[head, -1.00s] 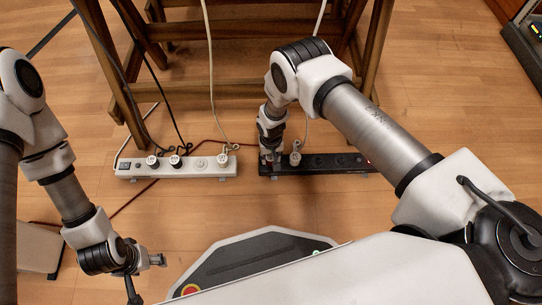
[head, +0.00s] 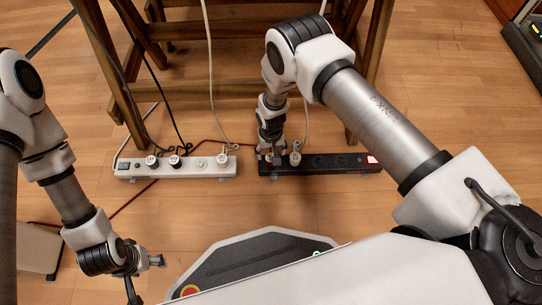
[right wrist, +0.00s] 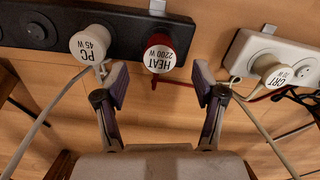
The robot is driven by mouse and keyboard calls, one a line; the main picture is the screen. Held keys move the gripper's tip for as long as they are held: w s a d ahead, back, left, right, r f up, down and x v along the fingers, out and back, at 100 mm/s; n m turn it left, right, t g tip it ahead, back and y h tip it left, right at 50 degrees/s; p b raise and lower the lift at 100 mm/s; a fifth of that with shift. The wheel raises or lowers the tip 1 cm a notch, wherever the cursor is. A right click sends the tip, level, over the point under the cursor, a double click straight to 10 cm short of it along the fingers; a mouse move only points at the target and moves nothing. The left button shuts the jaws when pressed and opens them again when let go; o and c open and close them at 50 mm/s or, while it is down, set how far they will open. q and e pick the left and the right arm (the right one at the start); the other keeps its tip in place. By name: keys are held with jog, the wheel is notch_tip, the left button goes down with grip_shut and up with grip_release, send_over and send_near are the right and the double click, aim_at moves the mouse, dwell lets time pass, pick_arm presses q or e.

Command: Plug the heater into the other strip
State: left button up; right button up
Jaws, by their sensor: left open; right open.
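The heater plug (right wrist: 160,57), red with a white "HEAT 2200 W" face, sits in the black strip (head: 330,162), at its left end in the head view. My right gripper (right wrist: 160,90) is open, its fingers on either side of the plug's line and apart from it in the right wrist view. In the head view my right gripper (head: 270,157) hides most of that plug. The white strip (head: 190,176) lies to the left, with several plugs and a bare socket (head: 201,163). My left gripper (head: 155,261) is open and empty, low at the left.
A white "PC 45 W" plug (right wrist: 90,43) stands beside the heater plug. A "CRT" plug (right wrist: 273,73) is at the white strip's near end. A red cord (head: 132,200) runs over the floor. Wooden table legs (head: 122,85) stand behind the strips.

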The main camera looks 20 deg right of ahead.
notch_tip(320, 180, up, 8)
jog(key=shift+f, duration=0.2)
dwell(0.3)
